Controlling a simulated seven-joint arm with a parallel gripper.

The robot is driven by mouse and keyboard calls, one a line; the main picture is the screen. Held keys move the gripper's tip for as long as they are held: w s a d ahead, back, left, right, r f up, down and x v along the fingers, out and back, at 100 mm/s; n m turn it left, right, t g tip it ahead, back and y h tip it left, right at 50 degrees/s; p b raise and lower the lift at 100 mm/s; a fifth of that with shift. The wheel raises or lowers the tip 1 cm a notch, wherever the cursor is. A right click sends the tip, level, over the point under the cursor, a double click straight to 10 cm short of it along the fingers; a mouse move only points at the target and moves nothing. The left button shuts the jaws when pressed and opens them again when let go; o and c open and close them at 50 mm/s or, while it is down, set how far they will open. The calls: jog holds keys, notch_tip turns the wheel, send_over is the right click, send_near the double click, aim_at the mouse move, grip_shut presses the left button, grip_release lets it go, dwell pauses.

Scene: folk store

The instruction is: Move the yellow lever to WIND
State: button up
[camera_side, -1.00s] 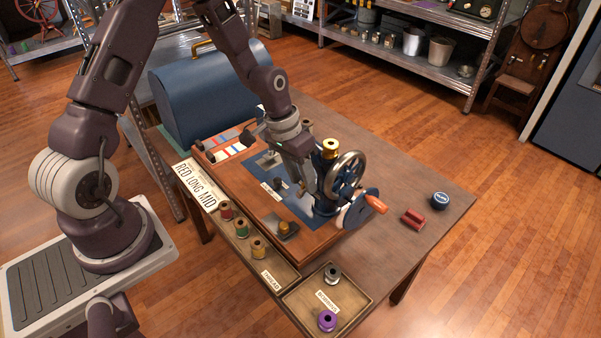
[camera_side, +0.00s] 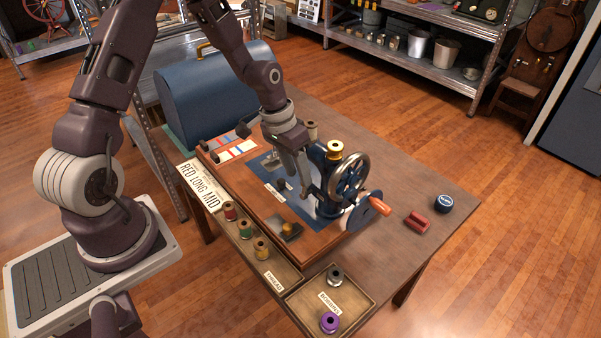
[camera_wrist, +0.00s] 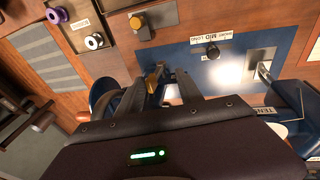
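The blue sewing machine (camera_side: 328,190) stands on a wooden base (camera_side: 262,205), with a metal handwheel (camera_side: 350,178) and orange crank grip (camera_side: 380,206) at its right. My gripper (camera_side: 304,196) points down at the machine's left side, low over the blue bed plate. In the wrist view my gripper (camera_wrist: 168,76) has its two fingers apart. A small yellow piece (camera_wrist: 152,79), apparently the yellow lever, shows near the left finger's tip; I cannot tell whether they touch. In the side view I cannot make this lever out behind the gripper. The WIND marking is not readable.
An amber knob on a dark block (camera_side: 289,230) sits at the base's front. A thread tray (camera_side: 272,272) and a bobbin tray (camera_side: 345,292) lie in front. A red spool-like piece (camera_side: 417,222) and a blue round tin (camera_side: 443,203) lie right. A blue cover (camera_side: 215,95) stands behind.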

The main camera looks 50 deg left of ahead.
jog(key=shift+a+f, duration=0.25)
jog(key=shift+a, duration=0.35)
jog(key=shift+a+f, duration=0.2)
jog(key=shift+a, duration=0.4)
jog(key=shift+d+r, duration=0.3)
jog(key=shift+d, duration=0.35)
jog(key=v, duration=0.8)
dwell(0.5)
